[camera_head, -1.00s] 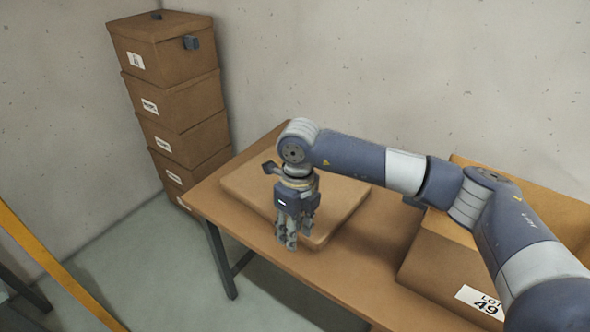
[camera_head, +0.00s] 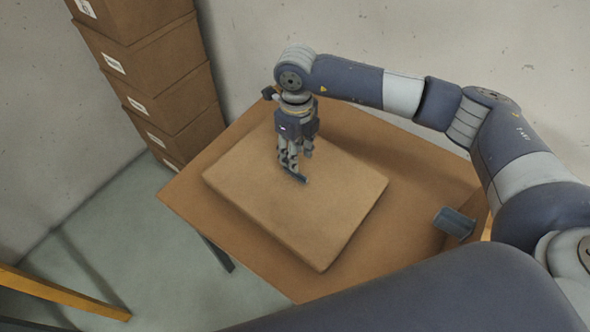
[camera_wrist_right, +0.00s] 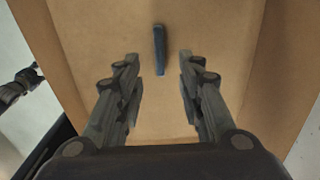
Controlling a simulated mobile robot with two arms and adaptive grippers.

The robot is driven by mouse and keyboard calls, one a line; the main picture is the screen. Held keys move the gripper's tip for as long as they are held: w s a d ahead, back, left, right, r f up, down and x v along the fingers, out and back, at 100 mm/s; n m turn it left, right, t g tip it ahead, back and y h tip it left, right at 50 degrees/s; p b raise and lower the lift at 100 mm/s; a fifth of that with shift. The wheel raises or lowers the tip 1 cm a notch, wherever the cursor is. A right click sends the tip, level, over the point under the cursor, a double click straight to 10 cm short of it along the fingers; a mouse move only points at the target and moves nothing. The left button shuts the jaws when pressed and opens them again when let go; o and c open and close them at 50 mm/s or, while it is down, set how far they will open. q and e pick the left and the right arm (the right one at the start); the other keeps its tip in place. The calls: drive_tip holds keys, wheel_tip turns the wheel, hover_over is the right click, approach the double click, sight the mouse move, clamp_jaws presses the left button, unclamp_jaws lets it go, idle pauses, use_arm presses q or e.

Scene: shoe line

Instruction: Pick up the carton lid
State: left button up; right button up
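The carton lid (camera_head: 320,215) is a flat brown slab lying on the table, with a short dark bar handle (camera_head: 293,174) on its top. My right gripper (camera_head: 289,170) points down over the lid, close to the handle. In the right wrist view the gripper (camera_wrist_right: 158,62) is open, its two fingers apart. The handle (camera_wrist_right: 160,50) shows in the gap between them, upright in the picture, without visible contact; the lid (camera_wrist_right: 220,40) fills the ground behind. My left gripper is not seen in the head view.
A dark handle-like block (camera_head: 455,222) shows at the right, by a mostly hidden carton. Stacked cartons (camera_head: 170,65) stand at the back left against the wall. A yellow bar (camera_head: 60,290) lies at lower left.

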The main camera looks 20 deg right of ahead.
sight(295, 178)
drive_tip(key=shift+s+f, duration=0.1)
drive_tip(key=shift+f, duration=0.75)
wheel_tip(295, 178, down, 4)
drive_tip(key=shift+a+f+p, duration=0.15)
drive_tip(key=shift+f+p, duration=0.05)
drive_tip(key=shift+p, duration=0.7)
drive_tip(key=shift+f, duration=0.35)
drive_tip(key=shift+w+f, duration=0.2)
drive_tip(key=shift+c, duration=1.3)
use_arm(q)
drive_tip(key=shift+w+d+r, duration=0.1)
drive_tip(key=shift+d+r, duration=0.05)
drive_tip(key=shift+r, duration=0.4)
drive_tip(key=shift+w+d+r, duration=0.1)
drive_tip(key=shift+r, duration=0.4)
use_arm(e)
clamp_jaws()
